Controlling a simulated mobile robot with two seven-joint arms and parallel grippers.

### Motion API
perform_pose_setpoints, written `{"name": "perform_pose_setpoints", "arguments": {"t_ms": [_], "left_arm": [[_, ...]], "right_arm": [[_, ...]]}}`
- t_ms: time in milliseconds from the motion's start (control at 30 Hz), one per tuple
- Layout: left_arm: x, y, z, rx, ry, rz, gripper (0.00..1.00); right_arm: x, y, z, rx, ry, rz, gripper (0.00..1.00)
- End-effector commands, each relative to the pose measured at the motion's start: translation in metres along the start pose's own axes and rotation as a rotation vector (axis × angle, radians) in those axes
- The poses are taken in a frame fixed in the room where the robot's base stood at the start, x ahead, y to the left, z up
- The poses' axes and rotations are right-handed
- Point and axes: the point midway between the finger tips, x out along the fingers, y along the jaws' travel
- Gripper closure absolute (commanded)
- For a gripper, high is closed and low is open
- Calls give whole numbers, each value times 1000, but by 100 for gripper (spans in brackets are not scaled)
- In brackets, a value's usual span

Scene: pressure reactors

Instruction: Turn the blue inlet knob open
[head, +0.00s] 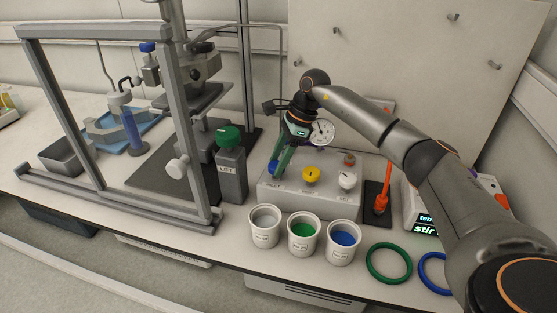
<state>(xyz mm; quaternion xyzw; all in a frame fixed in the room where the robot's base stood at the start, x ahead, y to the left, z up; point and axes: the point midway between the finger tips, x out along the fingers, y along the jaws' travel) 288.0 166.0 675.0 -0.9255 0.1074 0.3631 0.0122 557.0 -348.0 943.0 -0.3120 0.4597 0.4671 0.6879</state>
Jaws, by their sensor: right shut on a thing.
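The blue inlet knob (273,167) is on the left of the grey control box (310,205), above the "INLET" label. My right gripper (276,165) reaches down from above and is shut on the blue knob. Its green fingers cover part of the knob, so the knob's angle cannot be read. A yellow knob (311,174) and a white knob (347,179) sit to the right on the same box. A round gauge (321,132) stands behind, partly beside my wrist. My left gripper is not in view.
Three cups, grey (265,226), green (303,233) and blue (342,241), stand in front of the box. A green-capped lift block (230,165) is close on its left. An orange lever (382,195) and a stirrer (422,213) are on its right. A green ring (389,263) lies near the table edge.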

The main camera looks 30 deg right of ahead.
Motion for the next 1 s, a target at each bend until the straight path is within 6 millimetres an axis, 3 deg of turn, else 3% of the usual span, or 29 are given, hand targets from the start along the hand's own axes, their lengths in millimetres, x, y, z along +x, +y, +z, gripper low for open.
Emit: {"name": "perform_pose_setpoints", "arguments": {"t_ms": [167, 200, 467, 767, 1000], "left_arm": [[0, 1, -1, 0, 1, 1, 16], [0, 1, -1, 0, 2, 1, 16], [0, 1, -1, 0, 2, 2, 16], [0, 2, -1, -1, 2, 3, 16], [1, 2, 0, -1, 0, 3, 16]], "right_arm": [[-1, -1, 1, -3, -2, -3, 100], [-1, -1, 1, -3, -2, -3, 45], [0, 0, 0, -1, -1, -2, 16], [-3, 0, 0, 0, 0, -2, 16], [-41, -1, 1, 0, -2, -6, 16]]}}
